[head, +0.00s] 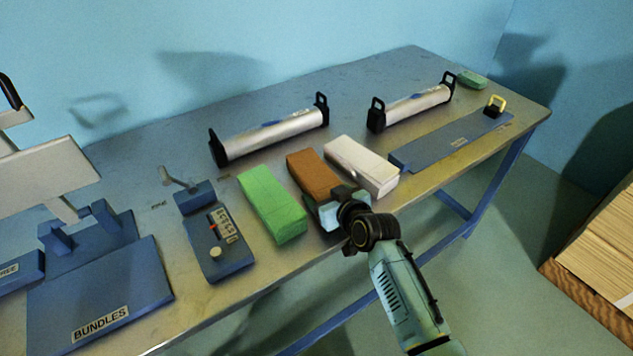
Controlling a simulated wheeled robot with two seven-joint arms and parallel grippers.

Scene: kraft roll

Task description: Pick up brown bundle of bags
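The brown bundle of bags (312,173) lies on the metal table between a green bundle (272,203) on its left and a white bundle (361,165) on its right. My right gripper (328,208) is at the near end of the brown bundle, its arm coming in from the lower right. The gripper body hides the near end of the bundle and the fingers, so I cannot tell whether they are apart or closed on it. My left gripper is not in view.
Two silver rollers with black end brackets (270,134) (412,107) stand behind the bundles. A blue device with a dial (217,245) stands left of the green bundle. A blue platform labelled BUNDLES (100,305) is at the lower left. A long blue plate (450,143) lies at right.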

